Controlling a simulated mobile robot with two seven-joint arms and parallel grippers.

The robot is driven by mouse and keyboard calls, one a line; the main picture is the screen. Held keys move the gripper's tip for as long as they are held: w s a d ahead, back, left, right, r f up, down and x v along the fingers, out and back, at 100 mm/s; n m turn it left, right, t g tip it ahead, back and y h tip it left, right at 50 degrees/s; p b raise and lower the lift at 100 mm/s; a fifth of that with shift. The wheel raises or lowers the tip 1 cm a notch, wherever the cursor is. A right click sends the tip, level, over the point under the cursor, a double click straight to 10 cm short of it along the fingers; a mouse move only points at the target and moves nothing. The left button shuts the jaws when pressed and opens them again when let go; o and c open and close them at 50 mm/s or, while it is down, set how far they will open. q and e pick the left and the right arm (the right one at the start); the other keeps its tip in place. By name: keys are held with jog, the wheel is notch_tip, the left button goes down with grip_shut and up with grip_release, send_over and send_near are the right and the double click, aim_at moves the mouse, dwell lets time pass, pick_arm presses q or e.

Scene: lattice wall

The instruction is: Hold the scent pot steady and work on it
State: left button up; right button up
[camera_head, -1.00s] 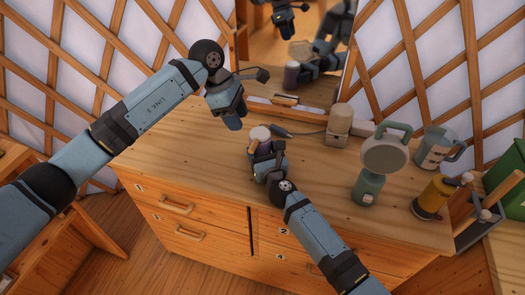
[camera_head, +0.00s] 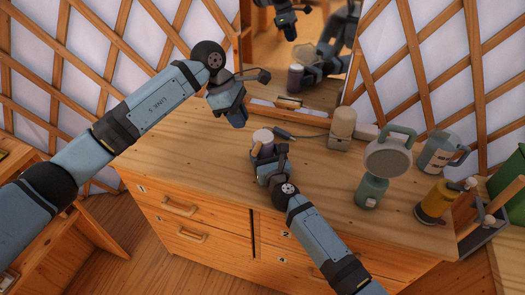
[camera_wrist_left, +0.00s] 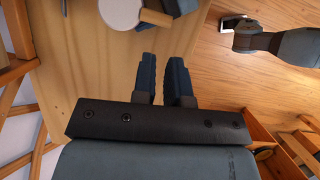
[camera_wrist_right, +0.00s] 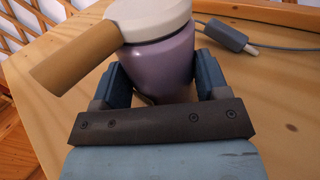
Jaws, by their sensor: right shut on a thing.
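The scent pot (camera_wrist_right: 160,62) is a purple jar with a pale top and a thick tan stub at its side. It stands upright on the wooden cabinet top, and its pale top (camera_head: 262,136) shows in the head view. My right gripper (camera_wrist_right: 165,85) is shut around the pot's body, one finger on each side. My left gripper (camera_head: 238,119) hangs above the cabinet top, left of the pot and apart from it. In the left wrist view its fingers (camera_wrist_left: 161,58) stand slightly apart with nothing between them, and the pot's top (camera_wrist_left: 120,12) shows beyond them.
A dark plug-like piece (camera_wrist_right: 226,36) on a grey cable lies behind the pot. A beige device (camera_head: 341,125), a green lamp-like object (camera_head: 370,190), a grey jug (camera_head: 438,152) and a yellow bottle (camera_head: 433,203) stand to the right. A mirror (camera_head: 318,83) stands behind. The left front is clear.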

aim_at(260, 143)
pick_arm(q)
jog(key=a+r, duration=0.1)
jog(key=w+a+r+g+h, duration=0.1)
jog(key=a, duration=0.1)
jog(key=w+a+r+m+h, duration=0.1)
jog(key=shift+w+a+r, duration=0.1)
jog(key=shift+w+a, duration=0.15)
jog(key=shift+a, duration=0.15)
grip_shut()
jog(key=x, duration=1.3)
jog(key=shift+s+d+g, duration=0.25)
jog(key=shift+s+g, duration=0.05)
jog(key=shift+s, duration=0.05)
